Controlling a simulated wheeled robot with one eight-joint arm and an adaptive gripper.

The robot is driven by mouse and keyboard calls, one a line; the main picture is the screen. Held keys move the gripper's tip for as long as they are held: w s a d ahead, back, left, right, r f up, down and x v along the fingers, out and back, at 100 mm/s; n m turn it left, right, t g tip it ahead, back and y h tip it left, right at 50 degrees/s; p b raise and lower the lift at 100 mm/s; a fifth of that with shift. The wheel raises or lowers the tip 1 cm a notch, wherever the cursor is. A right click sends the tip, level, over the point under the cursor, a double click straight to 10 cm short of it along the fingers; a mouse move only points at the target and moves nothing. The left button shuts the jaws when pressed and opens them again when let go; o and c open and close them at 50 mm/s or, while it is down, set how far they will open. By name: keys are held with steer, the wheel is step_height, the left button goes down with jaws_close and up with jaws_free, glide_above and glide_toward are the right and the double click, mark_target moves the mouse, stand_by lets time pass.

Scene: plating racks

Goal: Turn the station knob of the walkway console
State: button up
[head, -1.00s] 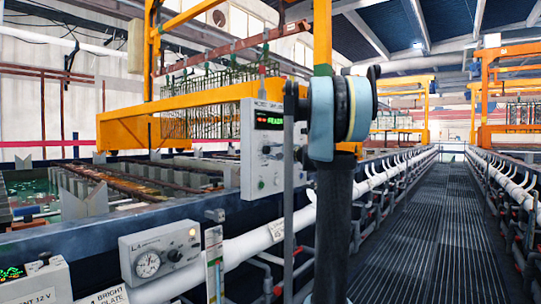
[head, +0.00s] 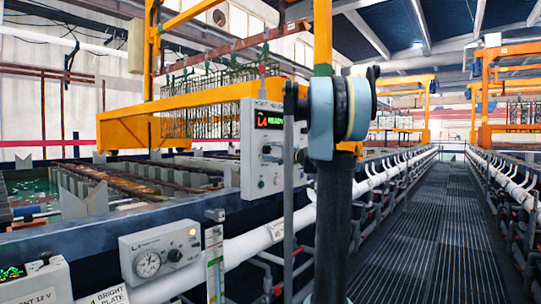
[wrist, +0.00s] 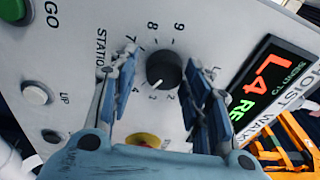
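The walkway console (head: 262,180) is a pale upright box in the head view, partly covered at its right by my arm. It also fills much of the wrist view (wrist: 105,20). A gap shows at the left; the right finger is close to the knob's edge, and contact there cannot be told. The display (wrist: 268,82) reads a red L4 and green letters.
On the console are a green GO button (wrist: 12,8), a white UP button (wrist: 36,94), and a yellow-ringed button (wrist: 143,139) partly behind the gripper. The grated walkway (head: 430,230) at the right is clear.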

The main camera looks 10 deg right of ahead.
steer(key=shift+r, duration=0.15)
steer(key=v, duration=1.2)
steer(key=shift+a, duration=0.1)
steer(key=s+a+f+n+g+h, duration=0.2)
steer(key=s+a+f+n+g, duration=0.3)
steer(key=s+f, duration=0.55)
steer(key=s+a+f+n+g+h, duration=0.1)
steer(key=s+a+f+g, duration=0.2)
steer(key=s+a+f, duration=0.6)
steer(key=s+d+f+n+g+h, duration=0.2)
steer(key=s+d+f+h, duration=0.2)
steer(key=s+f, duration=0.6)
steer(key=s+d+f+n+g+h, duration=0.2)
steer(key=s+d+f+h, duration=0.2)
steer(key=s+f, duration=0.6)
step_height(320, 180, down, 3)
steer(key=d, duration=0.2)
steer(key=shift+s+d+f+g+h, duration=0.2)
steer(key=shift+d+f+g+h, duration=0.1)
steer(key=shift+d, duration=0.1)
